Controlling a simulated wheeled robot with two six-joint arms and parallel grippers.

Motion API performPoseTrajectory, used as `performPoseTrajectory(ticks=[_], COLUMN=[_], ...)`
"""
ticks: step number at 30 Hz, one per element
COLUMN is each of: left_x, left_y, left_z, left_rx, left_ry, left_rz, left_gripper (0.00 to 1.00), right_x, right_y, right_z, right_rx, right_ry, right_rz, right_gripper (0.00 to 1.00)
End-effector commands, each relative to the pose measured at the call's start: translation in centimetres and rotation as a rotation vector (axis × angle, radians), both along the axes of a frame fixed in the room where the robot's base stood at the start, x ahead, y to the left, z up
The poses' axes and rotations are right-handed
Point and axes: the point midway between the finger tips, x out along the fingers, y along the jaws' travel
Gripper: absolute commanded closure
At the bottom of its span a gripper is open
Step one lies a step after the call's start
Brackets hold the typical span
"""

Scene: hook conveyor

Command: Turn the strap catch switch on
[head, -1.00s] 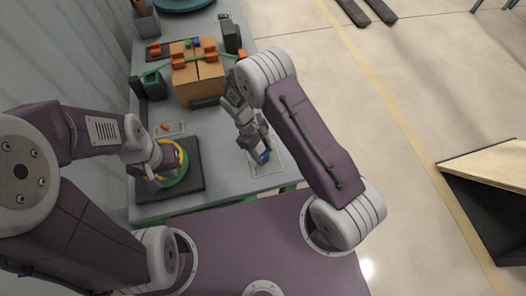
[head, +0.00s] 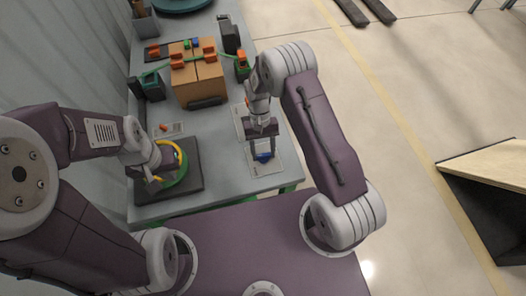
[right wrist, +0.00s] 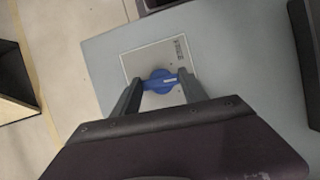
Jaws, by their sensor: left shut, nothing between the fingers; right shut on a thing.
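A blue rotary knob (head: 263,157) sits on a pale switch plate (head: 281,163) at the near right of the bench. In the right wrist view the knob (right wrist: 163,76) is round with a raised bar across it, on the plate (right wrist: 136,62). My right gripper (head: 262,158) points down at it and is shut on the bar, one finger at each end. Its fingertips (right wrist: 161,85) also show in the right wrist view. My left gripper (head: 156,177) is shut and empty beside a yellow and green ring at the left.
The ring (head: 182,170) lies on a black mat (head: 190,186). A cardboard box (head: 198,84) with green strap and orange clips stands farther back. Dark devices stand on either side of it. The bench's right edge is close to the plate.

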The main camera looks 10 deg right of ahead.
Motion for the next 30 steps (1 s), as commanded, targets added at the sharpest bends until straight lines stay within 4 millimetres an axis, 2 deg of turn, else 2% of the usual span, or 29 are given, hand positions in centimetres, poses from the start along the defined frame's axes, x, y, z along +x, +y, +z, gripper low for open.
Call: performPoseTrajectory(ticks=[15, 21, 30], left_x=[0.0, 0.0, 0.0], left_y=[0.0, 0.0, -0.01], left_z=[0.54, 0.65, 0.74], left_rx=[0.0, 0.0, 0.0], left_ry=[0.0, 0.0, 0.0], left_rz=[0.0, 0.0, 0.0], left_gripper=[1.0, 1.0, 1.0], right_x=[0.32, 0.32, 0.31], right_y=[-0.35, -0.41, -0.44], right_z=[0.28, 0.27, 0.24], right_rx=[0.002, 0.002, 0.003], right_ry=[-0.011, -0.012, -0.013], right_rz=[-0.464, -0.594, -0.701], right_gripper=[0.9, 0.9, 0.9])
